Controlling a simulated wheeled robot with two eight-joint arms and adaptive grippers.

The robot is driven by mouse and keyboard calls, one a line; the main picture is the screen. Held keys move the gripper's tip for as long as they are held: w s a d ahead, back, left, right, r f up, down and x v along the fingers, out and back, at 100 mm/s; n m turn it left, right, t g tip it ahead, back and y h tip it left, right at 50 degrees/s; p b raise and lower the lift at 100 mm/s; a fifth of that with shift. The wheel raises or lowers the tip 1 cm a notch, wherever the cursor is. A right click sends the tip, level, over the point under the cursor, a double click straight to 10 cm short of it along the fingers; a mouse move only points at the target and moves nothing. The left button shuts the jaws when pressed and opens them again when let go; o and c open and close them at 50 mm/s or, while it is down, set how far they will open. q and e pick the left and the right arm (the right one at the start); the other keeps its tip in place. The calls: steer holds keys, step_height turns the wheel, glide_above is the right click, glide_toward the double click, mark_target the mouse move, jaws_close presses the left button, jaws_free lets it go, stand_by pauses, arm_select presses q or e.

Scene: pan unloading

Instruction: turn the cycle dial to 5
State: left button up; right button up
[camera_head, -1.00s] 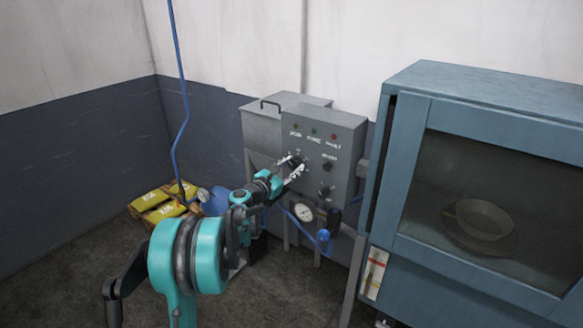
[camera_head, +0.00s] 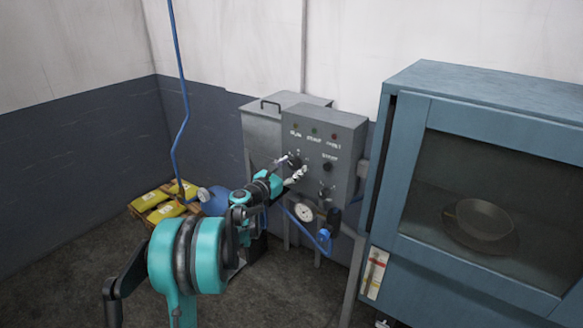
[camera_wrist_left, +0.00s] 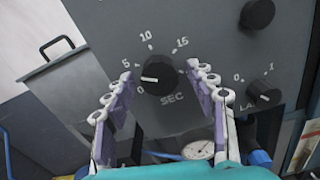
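The cycle dial is the black round knob (camera_wrist_left: 160,76) on the grey control panel, marked SEC with 0, 5, 10 and 15 around it. In the left wrist view its white pointer line points left, between the 0 and the 5 marks. The knob also shows in the head view (camera_head: 294,160). My left gripper (camera_wrist_left: 165,90) is open, one finger left and one right of the knob, apart from it. In the head view my left gripper (camera_head: 297,174) is at the panel, just below the knob.
A blue glass-fronted cabinet (camera_head: 410,170) with a pan (camera_head: 483,219) inside stands at right. Yellow packs (camera_head: 165,212) lie on a pallet at left.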

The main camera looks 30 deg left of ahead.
arm_select(q)
steer(key=shift+s, duration=0.1)
steer(key=s, duration=1.2)
steer(key=shift+a, duration=0.45)
steer(key=shift+w+d, duration=0.1)
steer(key=s+d+f+m+g+h, duration=0.1)
steer(key=s+d+f+m+g, duration=0.15)
steer(key=d+m, duration=0.45)
steer(key=s+d+f+m+g+h, duration=0.15)
steer(key=s+d+m, duration=0.3)
steer(key=d, duration=0.55)
steer(key=s+d+f+m+g, duration=0.1)
steer(key=s+d+m+g, duration=0.2)
steer(key=d+m, duration=0.45)
steer(key=s+d+f+m+g+y, duration=0.2)
steer(key=s+f+m, duration=0.1)
steer(key=s+m, duration=0.4)
steer(key=s+d+f+m+g+y, duration=0.1)
steer(key=s+f+m+g, duration=0.1)
steer(key=s+f+m, duration=0.2)
steer(key=s+m+b, duration=0.1)
steer(key=s+m, duration=0.2)
steer(key=s, duration=0.2)
steer(key=shift+d+f+y, duration=0.2)
steer(key=shift+d+y, duration=0.15)
